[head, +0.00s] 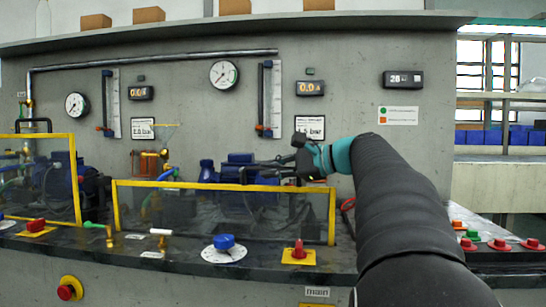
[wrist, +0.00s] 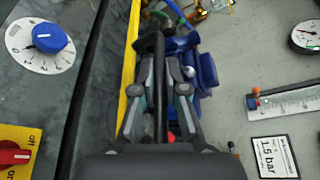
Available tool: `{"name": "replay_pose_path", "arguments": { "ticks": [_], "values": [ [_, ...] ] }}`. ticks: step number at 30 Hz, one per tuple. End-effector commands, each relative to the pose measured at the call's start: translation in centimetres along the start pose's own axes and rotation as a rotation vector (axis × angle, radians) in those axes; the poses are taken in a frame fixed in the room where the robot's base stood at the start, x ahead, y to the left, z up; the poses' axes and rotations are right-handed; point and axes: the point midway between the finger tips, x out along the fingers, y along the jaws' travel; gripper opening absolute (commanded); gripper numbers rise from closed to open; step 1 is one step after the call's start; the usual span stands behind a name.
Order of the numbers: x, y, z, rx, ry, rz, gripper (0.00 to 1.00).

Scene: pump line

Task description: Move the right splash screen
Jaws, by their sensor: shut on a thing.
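The right splash screen (head: 225,187) is a clear panel in a yellow frame, standing upright along the bench in the head view. Its yellow top edge (wrist: 129,65) runs beside my fingers in the wrist view. My gripper (head: 272,167) reaches in from the right at the top of this screen. In the wrist view my gripper (wrist: 160,88) is shut on the screen's black handle bar (wrist: 159,48), which lies between the two fingers. In the head view the fingers partly hide the handle.
A similar left screen (head: 78,180) stands at the left. A blue dial (head: 224,243) and a red knob (head: 299,250) are on the bench in front of the right screen. Blue pumps (head: 237,170) stand behind it, below wall gauges. Red and green buttons (head: 501,243) lie at right.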

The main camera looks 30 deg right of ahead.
Motion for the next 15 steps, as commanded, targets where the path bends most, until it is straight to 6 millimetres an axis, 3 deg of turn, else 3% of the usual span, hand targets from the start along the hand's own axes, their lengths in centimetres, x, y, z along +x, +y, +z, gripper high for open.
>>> {"name": "replay_pose_path", "arguments": {
  "ticks": [1,6,15],
  "values": [
    [0.4,1.5,-0.9,0.002,0.0,0.001,0.0],
    [0.9,3.5,-2.0,0.001,-0.001,0.001,0.0],
    [1.1,4.3,-2.6,0.0,-0.002,0.001,0.0]
  ]
}}
